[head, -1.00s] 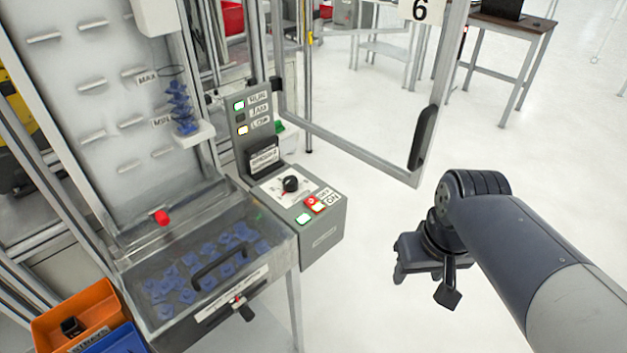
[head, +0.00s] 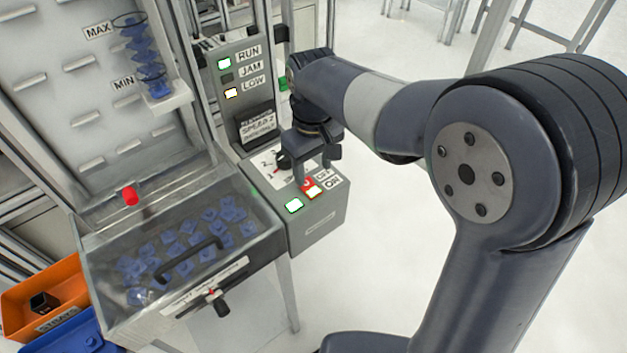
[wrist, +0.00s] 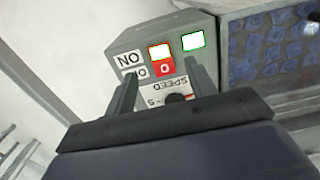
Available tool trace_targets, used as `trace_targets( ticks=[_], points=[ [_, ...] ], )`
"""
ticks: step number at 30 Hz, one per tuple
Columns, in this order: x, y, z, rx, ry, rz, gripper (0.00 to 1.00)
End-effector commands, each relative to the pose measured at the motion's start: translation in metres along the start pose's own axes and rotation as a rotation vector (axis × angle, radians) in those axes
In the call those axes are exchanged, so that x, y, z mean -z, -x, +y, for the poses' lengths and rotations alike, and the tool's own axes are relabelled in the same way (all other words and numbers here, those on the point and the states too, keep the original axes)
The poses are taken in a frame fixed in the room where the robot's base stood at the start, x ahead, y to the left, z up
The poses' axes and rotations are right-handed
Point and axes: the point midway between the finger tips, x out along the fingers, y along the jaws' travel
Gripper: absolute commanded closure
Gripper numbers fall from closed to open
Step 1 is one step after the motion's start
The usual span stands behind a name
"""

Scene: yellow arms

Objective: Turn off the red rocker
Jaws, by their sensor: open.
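The red rocker (head: 306,184) is on the sloped top of the grey control box (head: 318,222), beside the OFF and ON labels. Its ON half is lit white. In the wrist view the rocker (wrist: 165,68) shows a 0 on its red half, with the lit half beyond it. My gripper (head: 316,170) is open and empty, just above the box and close to the rocker. In the wrist view its two fingers (wrist: 161,72) stand on either side of the rocker. Whether they touch the panel I cannot tell.
A green-framed lit button (head: 294,205) is beside the rocker. A black speed knob (head: 283,160) is behind it, partly hidden by my gripper. The RUN and LOW lamps (head: 231,92) are lit. A clear-lidded bin (head: 105,270) of blue parts stands to the left.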

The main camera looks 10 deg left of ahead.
Motion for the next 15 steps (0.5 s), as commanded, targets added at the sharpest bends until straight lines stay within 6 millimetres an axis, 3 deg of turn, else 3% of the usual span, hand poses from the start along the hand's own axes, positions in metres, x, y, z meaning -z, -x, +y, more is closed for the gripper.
trace_targets(
  ticks=[7, 15],
  points=[
    [-0.001, -0.042, 0.000, 0.001, -0.001, -0.003, 0.47],
    [0.000, -0.058, 0.000, 0.000, -0.001, 0.001, 0.47]
  ],
)
